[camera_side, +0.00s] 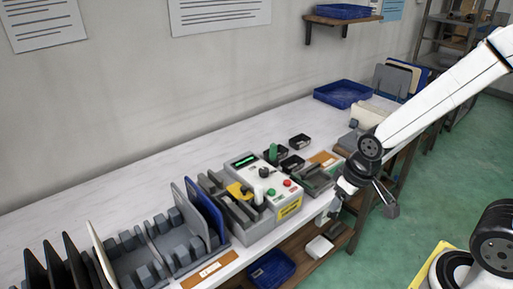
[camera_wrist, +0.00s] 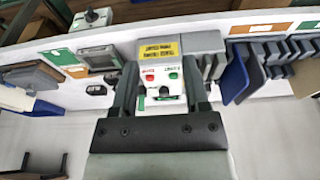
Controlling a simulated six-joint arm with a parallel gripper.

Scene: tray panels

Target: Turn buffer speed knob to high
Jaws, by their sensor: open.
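A pale control box (camera_side: 270,205) with a green display stands on the bench in the side view. Its top carries a black knob (camera_side: 263,172), a red button (camera_side: 287,183) and small pale and green parts. Which control is the buffer speed knob, and its setting, I cannot read. My gripper (camera_side: 330,208) is to the right of the box, at the bench's front edge, apart from it. In the wrist view my gripper (camera_wrist: 161,75) is open, with the box face showing between its fingers.
A grey rack with upright blue panels (camera_side: 204,212) stands left of the box. Small black bins (camera_side: 299,141) lie behind it, and a blue tray (camera_side: 343,94) is at the far end. The bench along the wall is mostly clear.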

